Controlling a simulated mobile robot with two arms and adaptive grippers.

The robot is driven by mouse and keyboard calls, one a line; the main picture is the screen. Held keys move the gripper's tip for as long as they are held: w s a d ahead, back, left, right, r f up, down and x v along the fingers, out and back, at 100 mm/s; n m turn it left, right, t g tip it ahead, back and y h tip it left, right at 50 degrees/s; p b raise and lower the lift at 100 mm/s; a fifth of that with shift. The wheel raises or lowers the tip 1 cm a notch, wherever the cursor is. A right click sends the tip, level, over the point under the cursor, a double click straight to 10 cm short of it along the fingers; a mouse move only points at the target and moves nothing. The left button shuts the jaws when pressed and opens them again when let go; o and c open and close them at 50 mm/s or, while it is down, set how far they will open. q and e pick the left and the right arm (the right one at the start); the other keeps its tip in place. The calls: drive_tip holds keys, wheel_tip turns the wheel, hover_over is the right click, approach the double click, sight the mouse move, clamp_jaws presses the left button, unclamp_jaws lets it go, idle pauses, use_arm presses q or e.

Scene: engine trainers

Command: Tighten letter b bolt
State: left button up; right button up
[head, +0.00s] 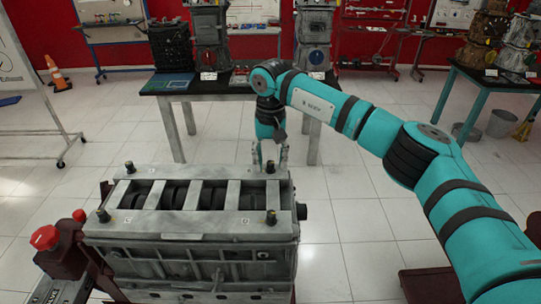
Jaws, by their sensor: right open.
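A grey engine block (190,255) stands in front of me with black bolts at its top corners. The far right bolt (270,167) is upright, just below my right gripper (269,157). The gripper points down with its fingers apart, one to each side above this bolt; I cannot tell whether they touch it. The other bolts are at the far left (130,167), near left (103,215) and near right (271,217). Small letter marks lie on the top face, too small to read surely, so I cannot tell which bolt is b. My left gripper is out of view.
A red knob (45,238) on the stand is left of the block. A table (210,90) with engine parts stands behind it, and another table (480,82) is at the far right. White tiled floor (345,225) is open to the right of the block.

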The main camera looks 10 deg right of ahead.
clamp_jaws()
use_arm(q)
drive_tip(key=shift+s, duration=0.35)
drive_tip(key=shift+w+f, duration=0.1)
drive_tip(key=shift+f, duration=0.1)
